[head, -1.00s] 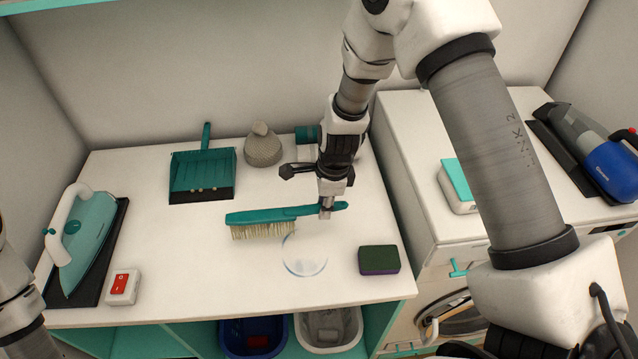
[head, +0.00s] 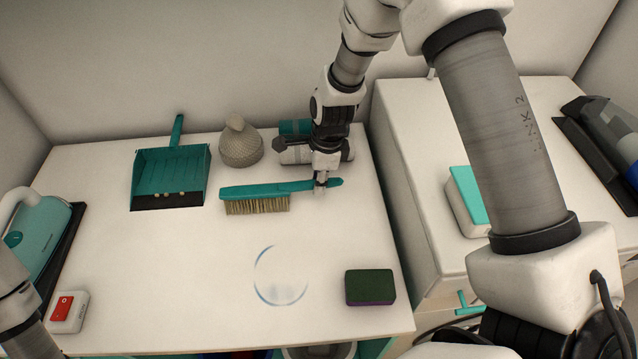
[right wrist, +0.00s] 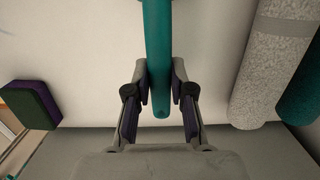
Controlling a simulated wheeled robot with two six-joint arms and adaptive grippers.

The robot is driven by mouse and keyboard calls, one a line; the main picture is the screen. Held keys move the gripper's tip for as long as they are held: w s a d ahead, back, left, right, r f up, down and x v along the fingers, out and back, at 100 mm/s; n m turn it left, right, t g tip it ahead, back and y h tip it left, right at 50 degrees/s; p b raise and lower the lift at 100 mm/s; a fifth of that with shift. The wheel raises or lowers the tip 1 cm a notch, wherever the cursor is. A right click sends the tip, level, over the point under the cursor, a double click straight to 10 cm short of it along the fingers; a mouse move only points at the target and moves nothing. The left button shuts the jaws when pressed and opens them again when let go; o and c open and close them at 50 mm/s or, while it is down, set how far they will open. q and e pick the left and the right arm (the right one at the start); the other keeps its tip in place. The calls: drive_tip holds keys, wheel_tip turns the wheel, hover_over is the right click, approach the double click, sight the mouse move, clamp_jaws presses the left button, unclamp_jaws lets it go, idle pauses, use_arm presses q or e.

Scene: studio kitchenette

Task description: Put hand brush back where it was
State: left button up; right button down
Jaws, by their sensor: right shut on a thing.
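The hand brush (head: 258,190) has a teal handle and pale bristles that point toward the front of the worktop. My right gripper (head: 320,187) is shut on its handle near the right end. The handle (right wrist: 158,60) also shows between the fingers in the right wrist view (right wrist: 160,95). The brush is behind the round transparent ring-like mark (head: 281,275) on the worktop. I cannot tell whether the brush touches the surface. My left gripper is not in view; only part of my left arm shows at the left edge.
A teal dustpan (head: 170,175) with crumbs, a grey knobbed object (head: 240,143) and rolls (head: 293,155) stand at the back. A sponge (head: 370,287) lies front right. An iron (head: 38,235) and a red-switch box (head: 68,311) are at left.

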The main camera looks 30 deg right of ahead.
drive_tip(key=shift+a+f, duration=0.1)
drive_tip(key=shift+f, duration=0.05)
drive_tip(key=shift+s+a+f, duration=0.1)
drive_tip(key=shift+s+f, duration=0.05)
drive_tip(key=shift+f, duration=0.05)
drive_tip(key=shift+s+f, duration=0.1)
drive_tip(key=shift+f, duration=0.1)
drive_tip(key=c, duration=1.2)
unclamp_jaws()
drive_tip(key=shift+o, duration=0.9)
drive_tip(key=shift+w+f, duration=0.1)
drive_tip(key=shift+w, duration=0.25)
drive_tip(key=shift+s+r, duration=0.1)
drive_tip(key=shift+r, duration=0.4)
wheel_tip(320, 180, up, 12)
drive_tip(key=d+b, duration=0.1)
drive_tip(key=b, duration=0.1)
drive_tip(key=shift+s+d+r, duration=0.15)
drive_tip(key=shift+s+r, duration=0.05)
drive_tip(key=shift+s, duration=0.05)
